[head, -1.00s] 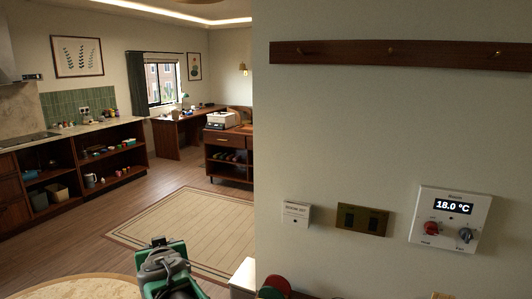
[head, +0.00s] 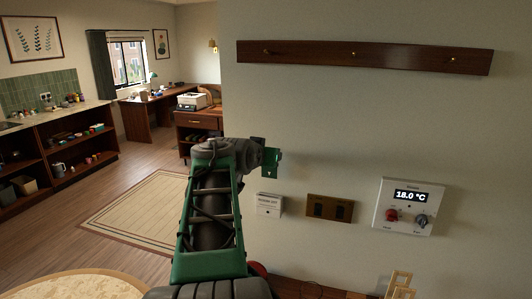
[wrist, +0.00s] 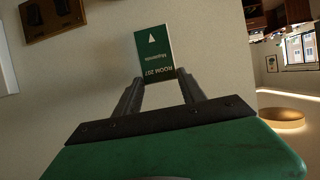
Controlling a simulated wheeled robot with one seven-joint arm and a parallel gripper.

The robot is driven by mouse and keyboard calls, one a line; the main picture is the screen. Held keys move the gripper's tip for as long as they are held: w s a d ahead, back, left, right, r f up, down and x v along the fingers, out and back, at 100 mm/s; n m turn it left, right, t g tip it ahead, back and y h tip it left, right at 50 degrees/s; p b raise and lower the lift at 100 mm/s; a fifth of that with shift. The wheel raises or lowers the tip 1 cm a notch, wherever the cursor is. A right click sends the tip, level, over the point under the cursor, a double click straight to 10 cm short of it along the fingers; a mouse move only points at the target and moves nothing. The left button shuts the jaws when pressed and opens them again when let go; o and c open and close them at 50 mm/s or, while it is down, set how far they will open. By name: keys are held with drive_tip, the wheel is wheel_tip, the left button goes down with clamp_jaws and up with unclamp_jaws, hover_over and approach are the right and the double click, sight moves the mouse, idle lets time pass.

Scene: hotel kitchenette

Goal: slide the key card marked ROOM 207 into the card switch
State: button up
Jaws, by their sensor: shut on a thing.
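The green key card (wrist: 153,52) reads ROOM 207 and has a white arrow pointing away from my gripper (wrist: 158,79). My gripper is shut on the card's near edge, and most of the card sticks out past the fingertips. In the head view the card (head: 271,161) shows in front of the wall, at the end of my raised arm. The card switch (head: 269,204) is a small white wall box with small lettering, a little below the card in the picture. I do not see the card switch in the wrist view, and its slot is too small to make out.
A brass switch plate (head: 330,208) is right of the card switch; it also shows in the wrist view (wrist: 50,15). A white thermostat (head: 408,207) reading 18.0 °C is farther right. A wooden peg rail (head: 365,57) runs above. The wall between is bare.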

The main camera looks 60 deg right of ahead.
sight(269, 177)
drive_tip(key=shift+f+b, duration=1.3)
drive_tip(key=shift+f, duration=2.3)
drive_tip(key=shift+f+b, duration=1.25)
drive_tip(key=o, duration=1.4)
drive_tip(key=shift+c, duration=0.2)
